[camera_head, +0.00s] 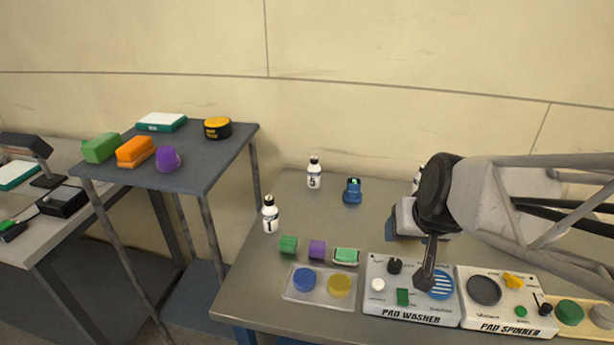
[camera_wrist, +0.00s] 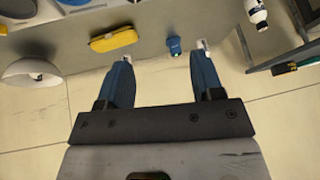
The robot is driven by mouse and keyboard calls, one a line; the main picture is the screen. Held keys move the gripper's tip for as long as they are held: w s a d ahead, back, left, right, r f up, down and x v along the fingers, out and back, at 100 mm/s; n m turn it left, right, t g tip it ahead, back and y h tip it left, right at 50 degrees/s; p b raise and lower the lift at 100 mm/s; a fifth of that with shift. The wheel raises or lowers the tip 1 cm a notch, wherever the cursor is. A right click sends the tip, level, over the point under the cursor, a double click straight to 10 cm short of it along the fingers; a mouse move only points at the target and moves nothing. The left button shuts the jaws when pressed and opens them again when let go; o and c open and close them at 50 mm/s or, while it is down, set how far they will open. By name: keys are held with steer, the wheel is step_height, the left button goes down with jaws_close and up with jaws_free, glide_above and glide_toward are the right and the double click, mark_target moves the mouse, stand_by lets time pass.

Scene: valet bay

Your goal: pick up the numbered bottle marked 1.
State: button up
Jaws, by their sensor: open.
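The bottle marked 1 (camera_head: 269,215) is white with a black cap. It stands upright near the table's left edge in the head view. My gripper (camera_wrist: 163,58) is open, with nothing seen between its blue fingers in the wrist view. In the head view my arm reaches in from the right, and the gripper end is well to the right of bottle 1, apart from it. A similar bottle marked 5 (camera_head: 313,178) stands behind and to the right of bottle 1. The wrist view shows a white bottle (camera_wrist: 256,11) at its top right; I cannot read its number.
A blue device (camera_head: 352,191) stands right of bottle 5. A raised shelf (camera_head: 205,165) stands left. Another bottle is mostly hidden behind my arm.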

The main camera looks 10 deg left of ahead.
steer(key=w+a+f+t+y, duration=0.1)
steer(key=w+a+f+t, duration=0.1)
steer(key=w+a, duration=0.6)
steer(key=n+t, duration=0.1)
steer(key=t, duration=0.4)
glide_toward(270, 198)
steer(key=x, duration=0.4)
steer(key=shift+d+f, duration=0.1)
steer(key=shift+f, duration=0.2)
steer(key=shift+a+f+t, duration=0.25)
steer(key=shift+a+t, duration=0.05)
steer(key=shift+a, duration=0.1)
steer(key=shift+x, duration=1.25)
steer(key=shift+w+f, duration=0.1)
steer(key=shift+x, duration=2.5)
